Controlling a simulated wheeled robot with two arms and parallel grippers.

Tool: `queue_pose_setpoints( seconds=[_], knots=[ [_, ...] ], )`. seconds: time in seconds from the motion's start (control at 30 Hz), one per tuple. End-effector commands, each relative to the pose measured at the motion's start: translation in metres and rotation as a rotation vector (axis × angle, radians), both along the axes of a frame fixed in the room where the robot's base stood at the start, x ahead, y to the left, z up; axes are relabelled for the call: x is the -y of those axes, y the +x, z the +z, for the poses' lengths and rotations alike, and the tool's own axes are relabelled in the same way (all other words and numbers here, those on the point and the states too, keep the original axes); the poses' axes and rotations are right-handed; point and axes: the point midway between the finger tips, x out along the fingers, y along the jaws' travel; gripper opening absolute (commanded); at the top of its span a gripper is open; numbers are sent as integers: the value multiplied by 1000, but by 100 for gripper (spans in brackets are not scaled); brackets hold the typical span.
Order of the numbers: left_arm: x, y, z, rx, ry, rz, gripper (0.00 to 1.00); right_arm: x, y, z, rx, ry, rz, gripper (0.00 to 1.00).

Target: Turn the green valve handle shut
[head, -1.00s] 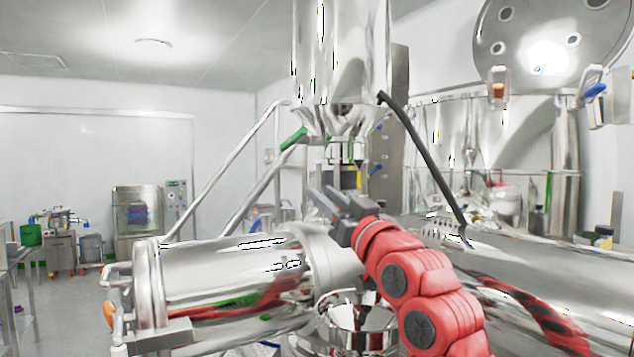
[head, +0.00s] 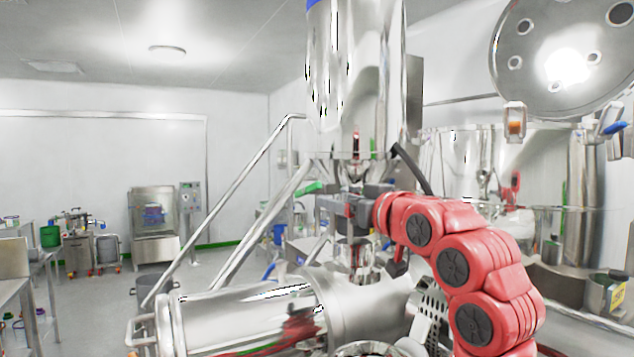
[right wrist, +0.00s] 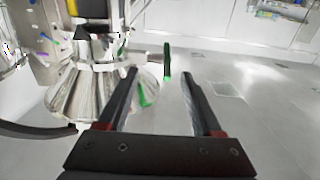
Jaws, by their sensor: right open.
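The green valve handle (head: 308,188) sticks out to the left at the base of the steel hopper cone in the head view. In the right wrist view the green handle (right wrist: 167,62) stands upright, just past the fingertips and between their lines. My right gripper (head: 324,207) is open and empty, just below and right of the handle in the head view. Its two fingers also show apart in the right wrist view (right wrist: 160,78). I see no contact with the handle. The valve body is partly hidden behind my right gripper. My left gripper is not in view.
The steel hopper (head: 352,90) rises above the handle, with slanting steel struts (head: 225,205) on its left. A large steel vessel (head: 585,175) stands at right. Open floor shows at left.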

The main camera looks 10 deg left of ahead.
Motion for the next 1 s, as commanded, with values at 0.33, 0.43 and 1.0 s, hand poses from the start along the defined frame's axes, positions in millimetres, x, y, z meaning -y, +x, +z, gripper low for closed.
queue_pose_setpoints(
  seconds=[0.33, 0.43, 1.0],
  knots=[
    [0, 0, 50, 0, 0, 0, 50, -44, 64, 4, -4, -3, 0, 67],
    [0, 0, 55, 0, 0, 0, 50, -50, 73, 3, -2, -2, 1, 67],
    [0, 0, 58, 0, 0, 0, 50, -56, 82, -1, 0, -2, -1, 45]
  ],
)
